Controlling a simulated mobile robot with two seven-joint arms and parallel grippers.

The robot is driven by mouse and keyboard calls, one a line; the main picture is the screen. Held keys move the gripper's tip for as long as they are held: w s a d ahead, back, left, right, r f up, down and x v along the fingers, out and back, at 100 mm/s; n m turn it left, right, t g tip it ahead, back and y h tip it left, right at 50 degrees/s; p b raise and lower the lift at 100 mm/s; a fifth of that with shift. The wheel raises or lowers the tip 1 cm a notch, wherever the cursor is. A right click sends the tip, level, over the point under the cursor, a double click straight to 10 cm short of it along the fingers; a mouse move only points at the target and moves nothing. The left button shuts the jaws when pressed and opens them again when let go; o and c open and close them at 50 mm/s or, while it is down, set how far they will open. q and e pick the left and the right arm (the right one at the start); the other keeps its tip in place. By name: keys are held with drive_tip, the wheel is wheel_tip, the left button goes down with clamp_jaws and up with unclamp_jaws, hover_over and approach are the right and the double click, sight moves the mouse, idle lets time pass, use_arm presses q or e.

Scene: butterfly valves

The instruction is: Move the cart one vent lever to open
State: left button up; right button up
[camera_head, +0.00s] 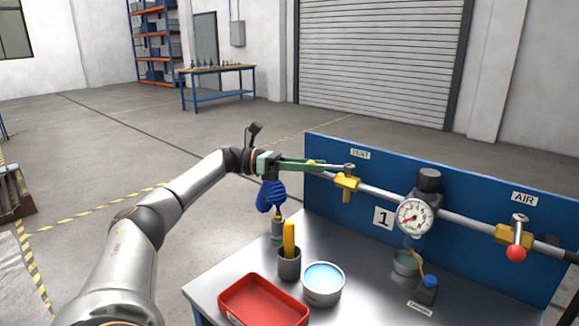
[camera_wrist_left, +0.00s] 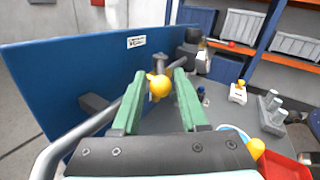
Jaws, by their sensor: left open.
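The vent lever has a yellow ball knob, which shows in the wrist view (camera_wrist_left: 159,86) between my left gripper's two green fingers (camera_wrist_left: 159,75). The fingers stand apart, with a gap visible around the knob. In the head view my left gripper (camera_head: 322,166) reaches right toward the yellow vent valve (camera_head: 346,183) on the pipe, below the VENT label (camera_head: 360,154). Most of the lever is hidden by the fingers there. The blue panel (camera_head: 335,152) carries a 1 plate (camera_head: 383,217). My right gripper is not in view.
A pressure gauge (camera_head: 413,217) and the AIR valve with a red knob (camera_head: 516,253) sit farther right on the pipe. Below stand a grey cup (camera_head: 289,265) with a yellow-handled tool, a red tray (camera_head: 262,303), a blue-filled bowl (camera_head: 323,284) and a blue-capped bottle (camera_head: 428,290).

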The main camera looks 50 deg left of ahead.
use_arm(q)
drive_tip(key=v, duration=0.7)
drive_tip(key=shift+s, duration=0.2)
drive_tip(key=shift+a, duration=0.1)
